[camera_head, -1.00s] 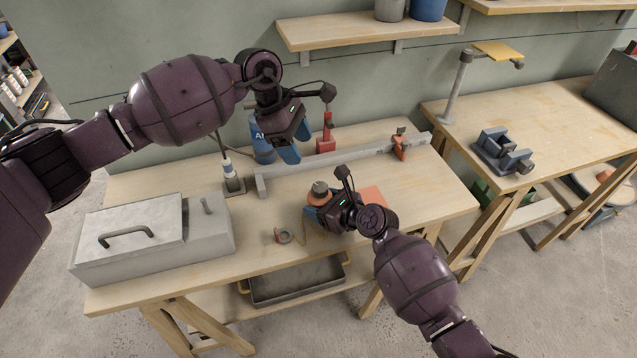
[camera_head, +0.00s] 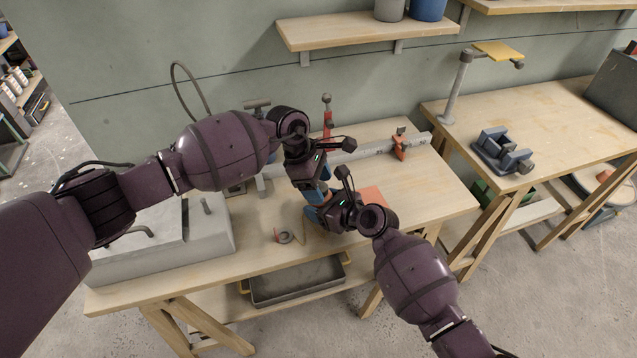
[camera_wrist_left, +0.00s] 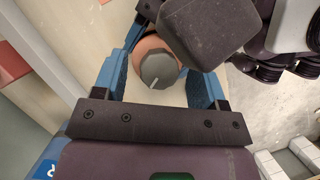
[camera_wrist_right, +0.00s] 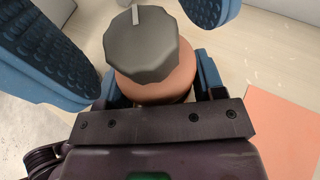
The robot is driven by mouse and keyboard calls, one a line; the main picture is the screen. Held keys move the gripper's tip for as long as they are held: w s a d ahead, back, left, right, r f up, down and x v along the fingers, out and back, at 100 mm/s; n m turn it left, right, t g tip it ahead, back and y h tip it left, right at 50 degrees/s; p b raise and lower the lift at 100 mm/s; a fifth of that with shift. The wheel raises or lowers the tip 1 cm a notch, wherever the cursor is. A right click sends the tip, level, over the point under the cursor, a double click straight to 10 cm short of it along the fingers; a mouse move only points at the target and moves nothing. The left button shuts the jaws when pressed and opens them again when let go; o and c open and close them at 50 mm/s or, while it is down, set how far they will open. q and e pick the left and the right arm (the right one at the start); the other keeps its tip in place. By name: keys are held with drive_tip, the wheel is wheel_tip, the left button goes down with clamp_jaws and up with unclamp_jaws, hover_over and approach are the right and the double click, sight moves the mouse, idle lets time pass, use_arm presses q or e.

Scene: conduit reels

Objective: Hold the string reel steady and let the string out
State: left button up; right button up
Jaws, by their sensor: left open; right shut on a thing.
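The string reel is an orange spool with a grey knob on top. My right gripper (camera_head: 322,216) is shut on the reel's orange body (camera_wrist_right: 165,85), close to the bench. The reel shows between the blue fingers in the right wrist view. My left gripper (camera_head: 314,188) is open just above the reel. In the left wrist view, its two fingers lie either side of the grey knob (camera_wrist_left: 158,70), with gaps showing. In the head view the grippers hide most of the reel. A thin tan string (camera_head: 304,228) seems to lie beside it on the bench.
A small grey ring-shaped item (camera_head: 285,237) lies left of the reel. A long grey rail (camera_head: 365,151) with a red clamp (camera_head: 399,146) runs behind. An orange mat (camera_head: 373,196) lies right.

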use_arm(q)
drive_tip(key=shift+c, duration=0.2)
drive_tip(key=c, duration=0.9)
drive_tip(key=shift+n, duration=0.4)
drive_tip(key=shift+n+t, duration=1.1)
drive_tip(key=shift+n, duration=1.4)
drive_tip(key=o, duration=0.9)
drive_tip(key=shift+s, duration=0.1)
drive_tip(key=shift+o, duration=0.2)
